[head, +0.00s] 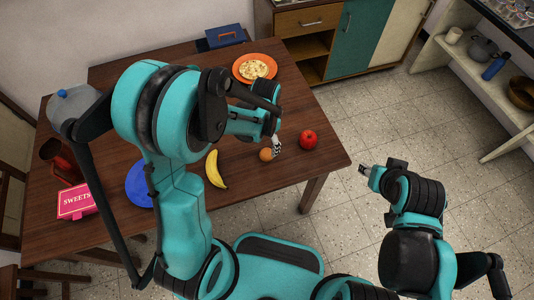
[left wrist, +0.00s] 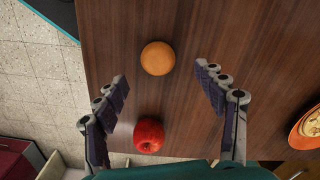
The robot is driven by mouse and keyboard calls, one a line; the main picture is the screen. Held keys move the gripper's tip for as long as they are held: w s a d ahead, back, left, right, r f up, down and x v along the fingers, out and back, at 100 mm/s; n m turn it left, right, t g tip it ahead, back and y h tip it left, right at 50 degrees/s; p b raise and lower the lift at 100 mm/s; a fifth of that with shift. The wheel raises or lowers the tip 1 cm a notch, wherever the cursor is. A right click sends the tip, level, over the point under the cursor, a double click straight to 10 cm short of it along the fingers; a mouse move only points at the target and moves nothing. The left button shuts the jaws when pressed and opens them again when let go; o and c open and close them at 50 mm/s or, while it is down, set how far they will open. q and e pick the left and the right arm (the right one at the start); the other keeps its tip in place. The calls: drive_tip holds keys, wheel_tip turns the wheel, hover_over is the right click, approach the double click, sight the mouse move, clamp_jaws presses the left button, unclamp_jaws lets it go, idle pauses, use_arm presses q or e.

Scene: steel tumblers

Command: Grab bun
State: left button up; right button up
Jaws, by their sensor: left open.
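The bun (head: 266,154), small, round and orange-brown, sits on the wooden table (head: 330,150) near its right edge. In the left wrist view, the bun (left wrist: 157,58) lies on bare wood. My left gripper (head: 277,143) is just above and beside it in the head view. In the left wrist view, my left gripper (left wrist: 162,76) is open, with its fingers spread to either side of the bun and nothing between them in contact. My right gripper (head: 364,170) is off the table to the right; its jaws are too small to read.
A red apple (head: 308,139) sits close to the bun, and a banana (head: 214,168) lies to the left. An orange plate (head: 238,66) with food is behind. A blue plate (head: 138,190) and pink sweets box (head: 76,202) are at left.

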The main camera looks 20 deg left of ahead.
sight(267, 152)
use_arm(q)
drive_tip(key=f+b, duration=0.3)
drive_tip(key=f, duration=0.3)
drive_tip(key=shift+d+f, duration=0.2)
drive_tip(key=shift+r, duration=0.1)
drive_tip(key=c, duration=1.2)
